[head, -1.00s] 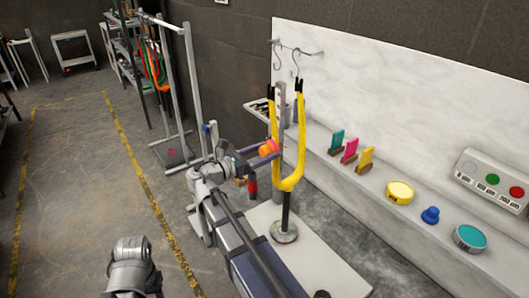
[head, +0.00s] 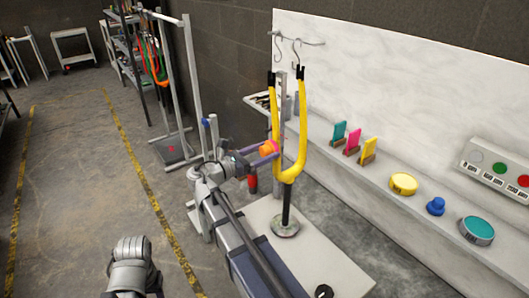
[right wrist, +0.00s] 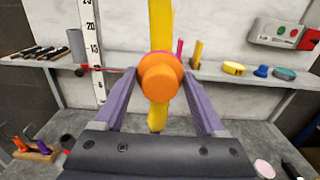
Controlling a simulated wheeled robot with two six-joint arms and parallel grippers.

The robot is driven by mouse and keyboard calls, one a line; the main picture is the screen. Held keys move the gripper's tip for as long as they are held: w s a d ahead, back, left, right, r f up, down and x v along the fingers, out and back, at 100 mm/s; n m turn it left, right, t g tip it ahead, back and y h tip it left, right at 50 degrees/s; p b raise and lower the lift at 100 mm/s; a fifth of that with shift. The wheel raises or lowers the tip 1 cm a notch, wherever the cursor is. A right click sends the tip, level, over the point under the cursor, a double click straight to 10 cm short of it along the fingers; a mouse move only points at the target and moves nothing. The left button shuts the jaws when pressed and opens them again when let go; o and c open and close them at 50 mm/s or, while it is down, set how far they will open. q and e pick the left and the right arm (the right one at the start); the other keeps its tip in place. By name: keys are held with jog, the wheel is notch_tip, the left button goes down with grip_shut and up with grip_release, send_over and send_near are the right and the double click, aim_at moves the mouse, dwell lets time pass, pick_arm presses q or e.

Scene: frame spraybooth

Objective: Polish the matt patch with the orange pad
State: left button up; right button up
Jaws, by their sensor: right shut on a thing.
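The yellow fork-shaped frame (head: 302,130) stands upright, prongs up, on a dark post with a round base. My right gripper (head: 262,151) is shut on the orange pad (head: 268,147) at the frame's left prong. In the right wrist view the orange pad (right wrist: 161,78) sits between the two purple fingers and covers part of the yellow tube (right wrist: 161,22). A pink edge shows behind it. I cannot tell whether the pad touches the tube. I cannot make out the matt patch. My left gripper is out of view; only a grey part of my left arm shows at bottom left.
Beside the frame is a grey upright scale (right wrist: 90,45). A metal rack (head: 172,75) stands behind my right arm. Open floor lies left.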

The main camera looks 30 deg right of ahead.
notch_tip(320, 180, down, 4)
jog(key=b, duration=0.3)
jog(key=shift+r, duration=0.2)
jog(key=shift+a, duration=0.1)
jog(key=shift+s+a, duration=0.15)
jog(key=shift+a, duration=1.35)
jog(key=shift+s+a, duration=0.1)
jog(key=shift+a, duration=1.35)
jog(key=shift+a, duration=0.1)
jog(key=a, duration=0.2)
jog(key=shift+s+a, duration=0.15)
jog(key=shift+a, duration=0.25)
